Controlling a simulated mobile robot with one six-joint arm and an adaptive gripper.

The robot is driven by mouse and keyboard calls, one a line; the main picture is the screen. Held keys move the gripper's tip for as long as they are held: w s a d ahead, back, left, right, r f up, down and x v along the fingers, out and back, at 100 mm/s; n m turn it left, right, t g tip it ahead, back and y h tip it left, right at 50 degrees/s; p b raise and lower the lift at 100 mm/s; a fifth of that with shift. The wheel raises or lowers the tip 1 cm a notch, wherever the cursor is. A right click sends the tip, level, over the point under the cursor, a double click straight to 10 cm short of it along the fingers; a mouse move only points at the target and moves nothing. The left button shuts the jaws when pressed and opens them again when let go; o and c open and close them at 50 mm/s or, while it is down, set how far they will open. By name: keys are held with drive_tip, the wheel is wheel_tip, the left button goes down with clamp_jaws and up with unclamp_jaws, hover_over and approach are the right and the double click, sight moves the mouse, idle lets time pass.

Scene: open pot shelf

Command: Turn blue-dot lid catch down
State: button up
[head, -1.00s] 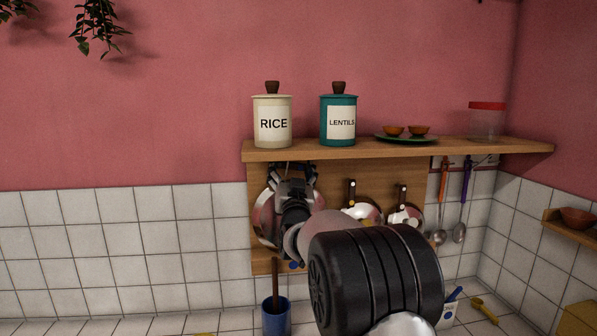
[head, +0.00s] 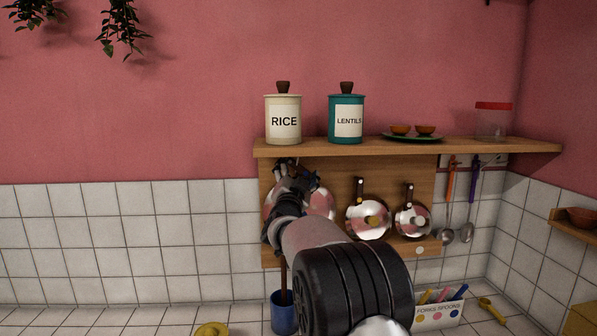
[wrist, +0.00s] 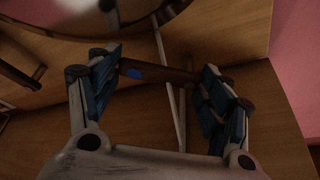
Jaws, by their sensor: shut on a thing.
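In the wrist view, the lid catch (wrist: 165,75) is a dark brown bar with a blue dot near its left end. My gripper (wrist: 172,82) has its two blue-padded fingers at either end of this bar and is shut on it. The round metal lid (wrist: 100,14) shows at the top edge. In the head view, my gripper (head: 296,177) is just under the shelf, in front of the left lid (head: 321,203). My arm hides much of that lid, and the blue dot cannot be made out there.
The wooden shelf (head: 400,147) above bears a rice jar (head: 284,120), a lentils jar (head: 346,119) and a green plate (head: 412,137). Two more lids (head: 368,220) hang to the right, then ladles (head: 447,235). A blue pot (head: 283,315) stands below.

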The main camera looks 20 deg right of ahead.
drive_tip(key=o, duration=1.5)
drive_tip(key=v, duration=1.2)
drive_tip(key=shift+r, duration=0.1)
drive_tip(key=shift+c, duration=0.2)
